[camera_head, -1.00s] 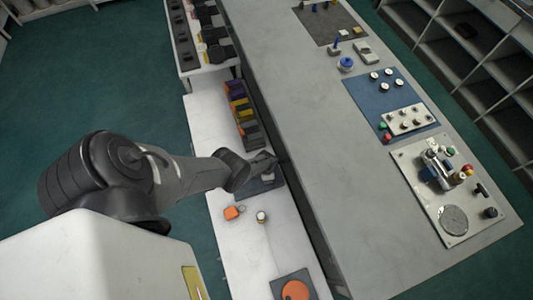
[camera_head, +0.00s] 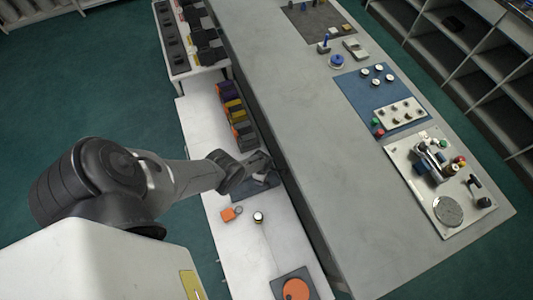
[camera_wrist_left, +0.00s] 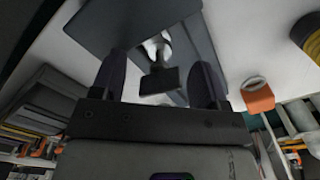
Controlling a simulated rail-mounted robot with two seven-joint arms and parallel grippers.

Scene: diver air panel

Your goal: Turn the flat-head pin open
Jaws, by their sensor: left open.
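A small dark flat-headed piece (camera_wrist_left: 160,80), which looks like the flat-head pin, shows in the left wrist view, with a pale stem-like part (camera_wrist_left: 156,45) behind it. It is in front of a dark plate (camera_wrist_left: 110,25). My left gripper (camera_wrist_left: 158,82) is open, with one finger on each side of the piece. I see a gap on both sides, and cannot tell how deep the piece is between the fingers. In the head view my left gripper (camera_head: 264,168) is low over the dark plate (camera_head: 243,190) on the white bench and hides most of the pin. My right gripper is not in view.
The grey counter (camera_head: 300,150) rises close on the right. An orange disc on a dark plate (camera_head: 295,289) is nearer.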

